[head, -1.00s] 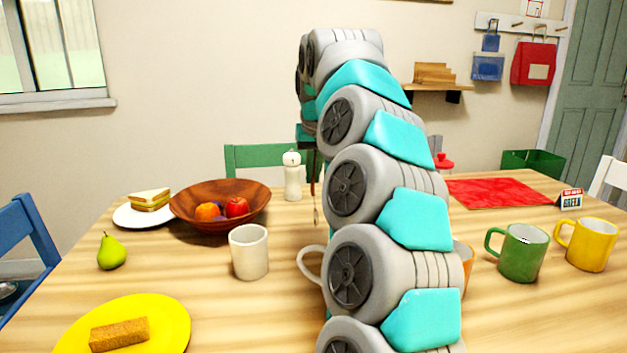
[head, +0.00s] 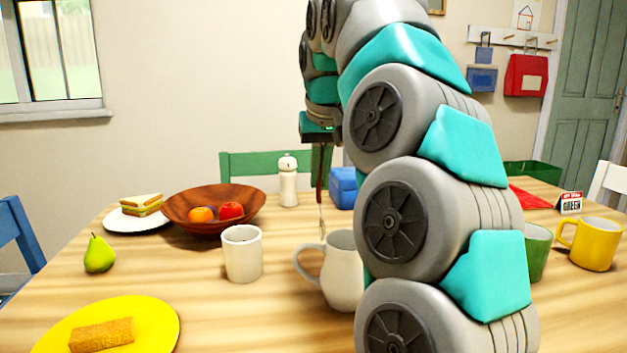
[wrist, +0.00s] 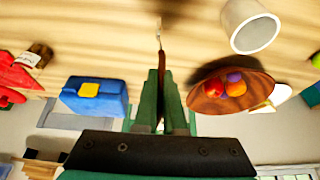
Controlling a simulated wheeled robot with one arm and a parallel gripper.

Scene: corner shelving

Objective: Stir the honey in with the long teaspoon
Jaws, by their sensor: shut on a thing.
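My gripper (head: 320,150) is shut on the long teaspoon (head: 320,190), which hangs nearly upright below it with a dark reddish handle and a thin metal end. In the wrist view, the green fingers (wrist: 161,78) close around the handle, and the spoon's far end (wrist: 158,38) shows beyond them. In the head view the spoon's end shows just above and behind the white jug (head: 341,275). A white mug (head: 242,255) stands left of the jug, also in the wrist view (wrist: 250,28). A green mug (head: 538,252) is partly hidden by my arm. I cannot see honey.
A wooden fruit bowl (head: 180,208), a pepper mill (head: 288,185) and a blue box (head: 343,190) stand behind. A yellow mug (head: 592,245) and a small card (head: 570,203) are at right. A yellow plate (head: 150,320) is front left. My arm hides the table's middle right.

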